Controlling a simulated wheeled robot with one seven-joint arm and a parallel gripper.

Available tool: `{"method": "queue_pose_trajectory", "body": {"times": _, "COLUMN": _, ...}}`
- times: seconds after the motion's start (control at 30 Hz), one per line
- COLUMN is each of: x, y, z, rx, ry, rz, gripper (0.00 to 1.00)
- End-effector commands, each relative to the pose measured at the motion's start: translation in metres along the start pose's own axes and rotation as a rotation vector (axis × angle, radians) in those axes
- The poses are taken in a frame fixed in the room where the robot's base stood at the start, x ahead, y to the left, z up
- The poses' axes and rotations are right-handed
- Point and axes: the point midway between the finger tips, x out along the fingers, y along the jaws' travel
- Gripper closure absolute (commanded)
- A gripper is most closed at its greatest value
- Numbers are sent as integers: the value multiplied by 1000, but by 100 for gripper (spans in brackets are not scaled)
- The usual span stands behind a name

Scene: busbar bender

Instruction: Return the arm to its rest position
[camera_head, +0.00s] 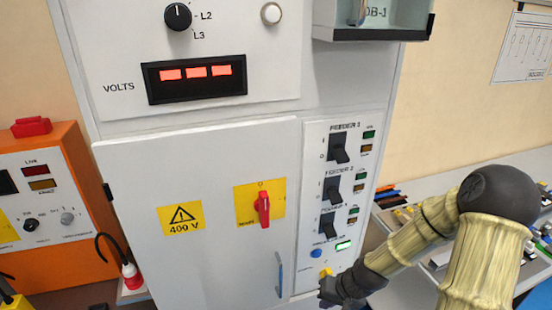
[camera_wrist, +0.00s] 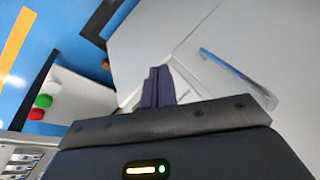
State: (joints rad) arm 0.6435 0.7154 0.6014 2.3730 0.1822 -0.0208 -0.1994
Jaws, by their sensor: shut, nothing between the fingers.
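My arm enters the head view from the right, bent at a dark elbow joint. My gripper (camera_head: 330,291) is low in front of the cabinet's lower right part, below the feeder switch panel (camera_head: 336,200). In the wrist view its two dark fingers (camera_wrist: 158,86) are together with nothing between them. The grey cabinet door (camera_head: 195,215) looks closed and carries a blue-grey handle (camera_head: 279,275). The handle also shows in the wrist view (camera_wrist: 237,68), apart from the fingers. Whether the gripper touches the panel, I cannot tell.
A red rotary switch (camera_head: 263,207) sits on the door. An orange unit (camera_head: 70,165) stands at the left with a red plug (camera_head: 131,275) nearby. A cluttered bench (camera_head: 410,205) lies behind my arm. A glass-fronted box (camera_head: 375,22) juts out above the feeder panel.

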Motion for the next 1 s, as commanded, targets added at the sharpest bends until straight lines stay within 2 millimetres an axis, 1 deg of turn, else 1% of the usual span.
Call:
{"method": "queue_pose_trajectory", "body": {"times": 0.1, "x": -20, "y": -2, "z": 10, "rx": -73, "ry": -21, "rz": 87, "gripper": 100}}
{"method": "queue_pose_trajectory", "body": {"times": 0.17, "x": -31, "y": -3, "z": 15, "rx": -99, "ry": -28, "rz": 127, "gripper": 100}}
{"method": "queue_pose_trajectory", "body": {"times": 0.3, "x": -60, "y": -6, "z": 26, "rx": -151, "ry": -31, "rz": 209, "gripper": 100}}
{"method": "queue_pose_trajectory", "body": {"times": 0.63, "x": -132, "y": -21, "z": 54, "rx": -217, "ry": 14, "rz": 324, "gripper": 100}}
{"method": "queue_pose_trajectory", "body": {"times": 0.7, "x": -142, "y": -23, "z": 60, "rx": -220, "ry": 23, "rz": 331, "gripper": 100}}
{"method": "queue_pose_trajectory", "body": {"times": 0.8, "x": -150, "y": -23, "z": 65, "rx": -220, "ry": 30, "rz": 335, "gripper": 100}}
{"method": "queue_pose_trajectory", "body": {"times": 1.0, "x": -152, "y": -23, "z": 66, "rx": -218, "ry": 28, "rz": 336, "gripper": 100}}
